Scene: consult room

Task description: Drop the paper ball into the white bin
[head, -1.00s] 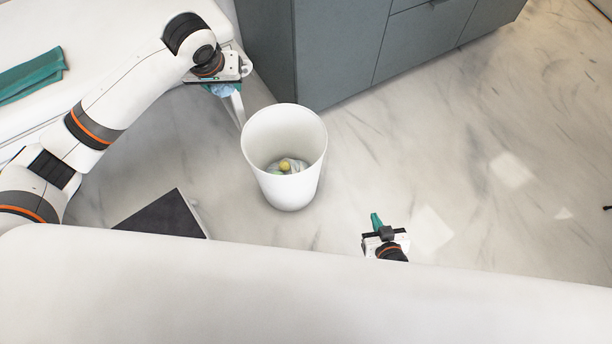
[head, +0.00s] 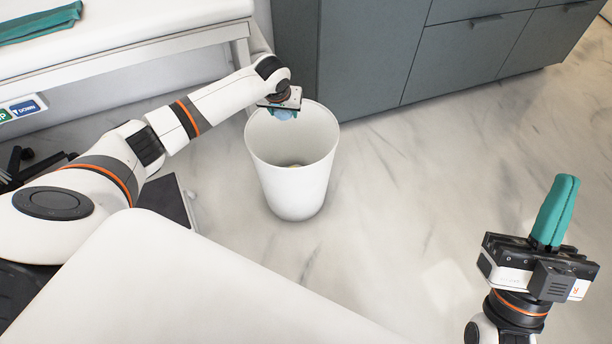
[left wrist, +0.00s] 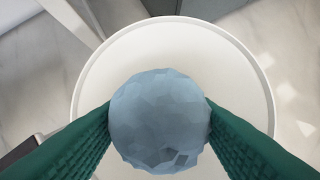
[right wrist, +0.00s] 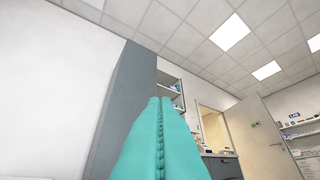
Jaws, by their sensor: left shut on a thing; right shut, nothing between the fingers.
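The paper ball (left wrist: 160,120) is pale blue and faceted. My left gripper (head: 284,112) is shut on it, one green finger on each side in the left wrist view. In the head view the paper ball (head: 284,114) shows just under the gripper, over the back left of the rim. The white bin (head: 297,185) stands upright on the floor, its mouth open. In the left wrist view the bin's rim (left wrist: 178,24) rings the ball from behind. My right gripper (head: 556,210) is shut and empty, held up at the right; its green fingers (right wrist: 160,140) touch.
Grey cabinets (head: 350,60) stand behind the bin. A white couch (head: 130,35) with a green cloth (head: 40,22) is at the back left. A dark flat panel (head: 165,198) is left of the bin. Marble floor (head: 420,170) right of the bin is clear.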

